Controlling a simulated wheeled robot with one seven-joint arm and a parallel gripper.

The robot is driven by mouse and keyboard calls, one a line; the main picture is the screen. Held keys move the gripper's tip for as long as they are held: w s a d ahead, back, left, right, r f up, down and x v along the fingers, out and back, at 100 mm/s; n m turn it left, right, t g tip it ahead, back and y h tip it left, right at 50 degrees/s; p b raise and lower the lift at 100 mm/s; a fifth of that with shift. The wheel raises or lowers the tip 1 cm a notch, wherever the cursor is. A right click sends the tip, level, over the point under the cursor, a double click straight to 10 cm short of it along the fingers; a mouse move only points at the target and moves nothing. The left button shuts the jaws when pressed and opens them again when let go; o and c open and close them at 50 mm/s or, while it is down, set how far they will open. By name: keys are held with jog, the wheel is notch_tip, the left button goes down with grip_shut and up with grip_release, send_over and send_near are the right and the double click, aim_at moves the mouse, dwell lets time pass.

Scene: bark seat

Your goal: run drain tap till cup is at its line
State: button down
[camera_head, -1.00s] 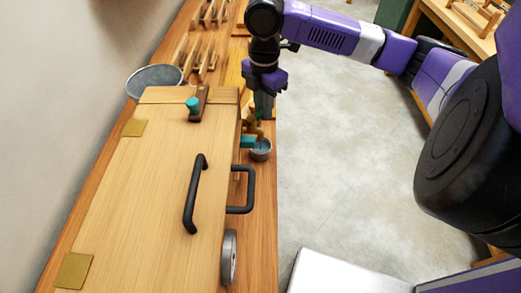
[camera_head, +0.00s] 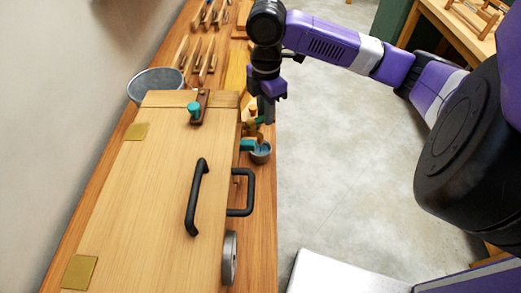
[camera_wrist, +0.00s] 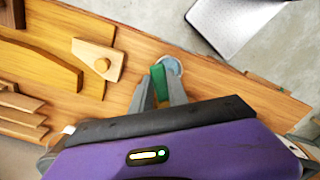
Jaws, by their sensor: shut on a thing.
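The drain tap (camera_head: 256,135) is brass-coloured with teal parts and sits at the right side of the wooden box, near its far corner. A small grey cup (camera_head: 261,155) stands right below it. Its inside looks bluish, but I cannot read the line or the level. The cup also shows in the wrist view (camera_wrist: 172,64), just beyond my fingers. My gripper (camera_head: 269,116) points down over the tap. In the wrist view, my gripper (camera_wrist: 160,92) is shut on the green tap handle (camera_wrist: 158,78), which shows between the fingers. The fingers partly hide the tap.
The wooden box (camera_head: 150,190) has black handles (camera_head: 197,195), a teal knob (camera_head: 194,110) on top and a grey wheel (camera_head: 230,258). A metal bucket (camera_head: 155,84) stands behind it. Wooden tools (camera_head: 200,50) lie farther along the bench. The floor to the right is open.

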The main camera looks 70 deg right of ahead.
jog(key=m+p, duration=0.1)
jog(key=m, duration=0.1)
jog(key=s+a+m+p, duration=0.1)
jog(key=m, duration=0.2)
jog(key=a+m+p, duration=0.1)
jog(key=m, duration=0.1)
jog(key=shift+s+a, duration=0.1)
jog(key=shift+s, duration=0.15)
jog(key=c, duration=1.3)
grip_release()
jog(key=shift+r+p, duration=1.75)
jog(key=shift+r, duration=2.25)
jog(key=shift+s, duration=0.1)
